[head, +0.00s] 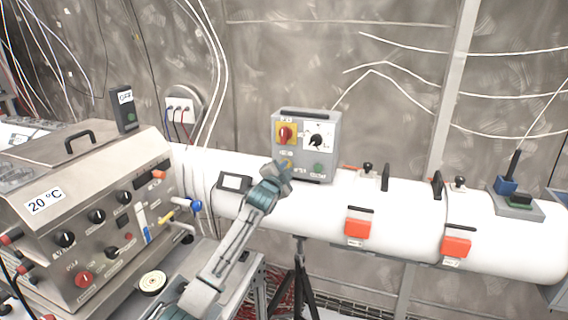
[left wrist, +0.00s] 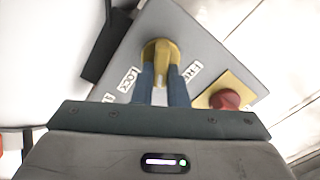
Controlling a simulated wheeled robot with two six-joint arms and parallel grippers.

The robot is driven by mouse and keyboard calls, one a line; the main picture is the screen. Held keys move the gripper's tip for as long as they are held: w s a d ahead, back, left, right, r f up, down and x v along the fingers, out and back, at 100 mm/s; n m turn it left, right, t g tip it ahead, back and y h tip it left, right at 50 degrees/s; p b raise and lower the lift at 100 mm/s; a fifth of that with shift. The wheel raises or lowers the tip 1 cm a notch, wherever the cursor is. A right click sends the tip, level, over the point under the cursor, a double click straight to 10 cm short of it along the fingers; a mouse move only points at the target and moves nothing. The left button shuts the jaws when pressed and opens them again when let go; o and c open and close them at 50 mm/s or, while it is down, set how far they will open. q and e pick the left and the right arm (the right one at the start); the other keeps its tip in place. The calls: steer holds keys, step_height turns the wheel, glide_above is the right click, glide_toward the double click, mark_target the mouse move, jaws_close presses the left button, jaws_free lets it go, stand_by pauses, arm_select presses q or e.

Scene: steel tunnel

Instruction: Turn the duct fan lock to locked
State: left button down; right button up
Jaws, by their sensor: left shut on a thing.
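The grey control box (head: 333,152) stands on the white duct in the head view. Its lock is a yellow knob (left wrist: 161,62) low on the left of the front face, mostly hidden by my gripper in the head view. In the left wrist view, a LOCK label (left wrist: 128,80) lies to the knob's left and a partly covered label starting FR (left wrist: 191,72) to its right. The knob's grip lies between the labels. My left gripper (head: 285,168) is shut on the knob, with a finger (left wrist: 146,84) on each side. My right gripper is not in view.
A red knob on a yellow plate (head: 286,133) and a black dial (head: 316,140) sit above the lock. A green button (head: 318,168) is to its right. A small display (head: 235,183) is on the duct at left. A steel instrument cabinet (head: 95,215) stands left of my arm.

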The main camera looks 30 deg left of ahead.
arm_select(q)
steer(key=shift+d+f+m+p, duration=0.1)
steer(key=shift+m+p, duration=0.95)
steer(key=shift+m, duration=0.5)
steer(key=shift+f+m+p, duration=0.1)
steer(key=shift+m+p, duration=0.95)
steer(key=shift+m, duration=0.5)
steer(key=c, duration=1.4)
jaws_free()
steer(key=shift+f, duration=0.1)
steer(key=shift+c, duration=0.2)
